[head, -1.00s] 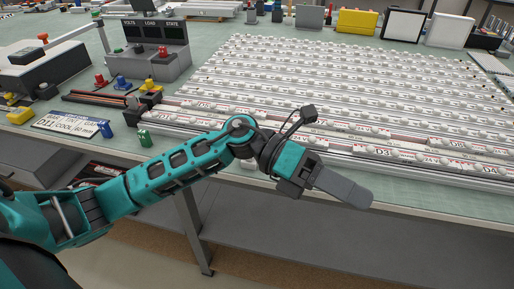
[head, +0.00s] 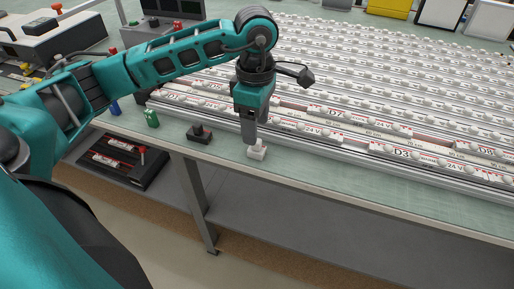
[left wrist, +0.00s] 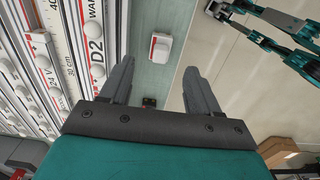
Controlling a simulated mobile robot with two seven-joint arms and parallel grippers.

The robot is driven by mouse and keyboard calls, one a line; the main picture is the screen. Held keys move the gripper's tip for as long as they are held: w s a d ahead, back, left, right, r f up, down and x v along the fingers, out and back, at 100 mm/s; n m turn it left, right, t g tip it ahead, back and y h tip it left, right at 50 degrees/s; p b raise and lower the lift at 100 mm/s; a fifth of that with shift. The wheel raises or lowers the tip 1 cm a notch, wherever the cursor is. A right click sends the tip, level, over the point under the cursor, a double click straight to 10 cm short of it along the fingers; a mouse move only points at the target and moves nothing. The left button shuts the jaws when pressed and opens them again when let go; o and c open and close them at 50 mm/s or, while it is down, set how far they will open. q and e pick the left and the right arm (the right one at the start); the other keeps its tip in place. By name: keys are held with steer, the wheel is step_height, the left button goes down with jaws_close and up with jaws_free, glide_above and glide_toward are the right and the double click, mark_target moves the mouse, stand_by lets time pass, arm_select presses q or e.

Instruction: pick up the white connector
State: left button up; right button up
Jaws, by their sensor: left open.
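The white connector (head: 257,153) sits on the green bench top near its front edge, in front of the lamp strips. My left gripper (head: 249,141) points down just above and behind it in the head view, close to it. In the left wrist view the white connector (left wrist: 161,48) lies ahead of the fingertips, in line with the gap of the open, empty left gripper (left wrist: 160,66). Whether the fingers touch it cannot be told. Part of what looks like my right arm shows at the upper right of the left wrist view; its jaws are unclear.
A black connector (head: 199,134) stands left of the white one, and a green one (head: 152,118) farther left. Rows of labelled lamp strips (head: 400,152) fill the bench behind. The bench's front edge (head: 330,196) is close. The bench front to the right is clear.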

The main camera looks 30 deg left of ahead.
mark_target(257, 148)
arm_select(q)
step_height(257, 148, down, 6)
steer(key=shift+d+f, duration=0.1)
steer(key=shift+f, duration=0.15)
steer(key=shift+c, duration=0.2)
steer(key=c, duration=1.1)
steer(key=shift+r, duration=0.1)
